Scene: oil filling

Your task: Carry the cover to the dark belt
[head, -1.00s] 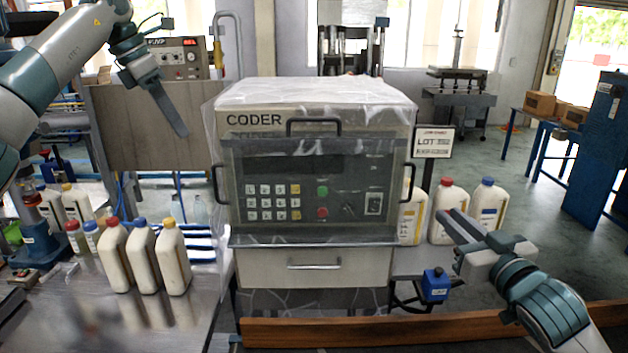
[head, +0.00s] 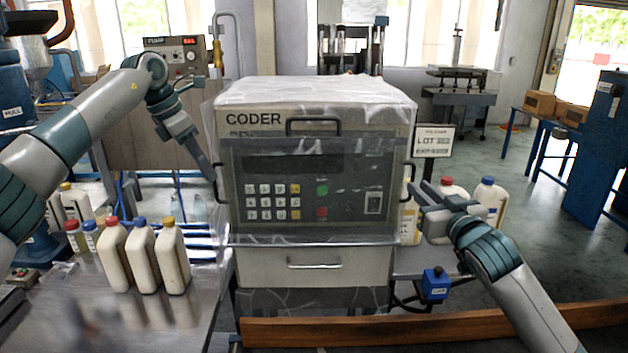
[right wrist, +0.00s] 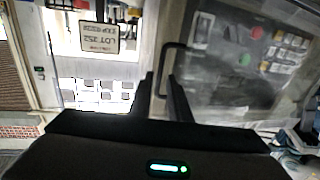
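The cover (head: 375,160) is a clear, glossy sheet over the front of the pale CODER machine (head: 262,98), with black handles at its left, right and top. My left gripper (head: 212,174) is beside the left handle (head: 219,186); its finger gap does not show clearly. My right gripper (head: 417,188) is close to the right handle (head: 409,181). In the right wrist view its two fingers (right wrist: 164,95) are apart, with the handle (right wrist: 172,68) reaching between their tips. I cannot tell whether they touch it. The dark belt cannot be made out.
White bottles with coloured caps (head: 143,258) stand on the steel table (head: 190,320) at left. More bottles (head: 488,200) stand behind my right gripper. A blue box (head: 435,284) is below it. A brown rail (head: 440,325) crosses the front.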

